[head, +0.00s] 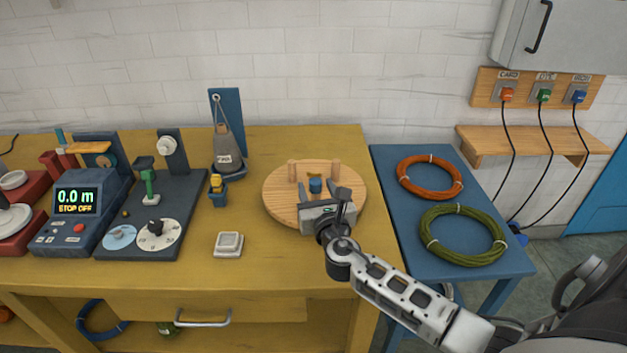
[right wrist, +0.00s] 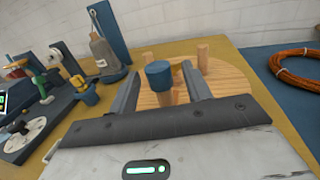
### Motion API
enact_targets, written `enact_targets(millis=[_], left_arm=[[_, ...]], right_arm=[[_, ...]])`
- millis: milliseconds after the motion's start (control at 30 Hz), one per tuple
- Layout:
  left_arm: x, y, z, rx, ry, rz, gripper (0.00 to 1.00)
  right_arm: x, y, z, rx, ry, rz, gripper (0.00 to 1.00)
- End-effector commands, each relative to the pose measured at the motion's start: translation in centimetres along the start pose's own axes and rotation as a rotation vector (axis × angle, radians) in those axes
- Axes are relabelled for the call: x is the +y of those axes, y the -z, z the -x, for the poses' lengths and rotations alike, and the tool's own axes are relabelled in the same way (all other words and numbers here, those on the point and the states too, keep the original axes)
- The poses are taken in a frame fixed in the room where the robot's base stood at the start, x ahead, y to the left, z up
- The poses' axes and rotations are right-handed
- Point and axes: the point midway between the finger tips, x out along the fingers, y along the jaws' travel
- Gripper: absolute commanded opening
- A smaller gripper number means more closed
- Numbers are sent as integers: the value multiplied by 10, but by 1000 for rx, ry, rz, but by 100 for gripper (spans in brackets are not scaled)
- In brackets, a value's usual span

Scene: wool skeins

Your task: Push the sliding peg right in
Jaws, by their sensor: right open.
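The round wooden board (head: 278,207) lies on the yellow bench and also shows in the right wrist view (right wrist: 228,78). Several pegs stand on it. One has a blue cap (head: 315,185) and appears to be the sliding peg; its cap (right wrist: 158,72) also shows in the right wrist view, with a wooden stem below. My right gripper (head: 322,208) is at the near side of the board. In the right wrist view my right gripper (right wrist: 161,82) is open, with the blue-capped peg between its fingers in the picture. I cannot tell whether they touch it. My left gripper is not in view.
A blue side table (head: 388,172) on the right holds an orange coil (head: 431,177) and a green coil (head: 462,234). A grey weight-like object (head: 229,145) stands left of the board. A small white dish (head: 228,243) lies nearer the front. The bench between is clear.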

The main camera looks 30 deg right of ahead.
Motion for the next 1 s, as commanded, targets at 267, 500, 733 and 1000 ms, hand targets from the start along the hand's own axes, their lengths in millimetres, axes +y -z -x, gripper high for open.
enact_targets(millis=[267,500,733,1000], left_arm=[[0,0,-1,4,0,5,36],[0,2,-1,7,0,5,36],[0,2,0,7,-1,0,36],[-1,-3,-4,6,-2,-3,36]], right_arm=[[0,0,-32,1,0,-1,49],[0,0,-35,1,-1,-2,49],[0,0,-35,1,-1,-2,12],[-3,1,-49,-2,1,0,0]])
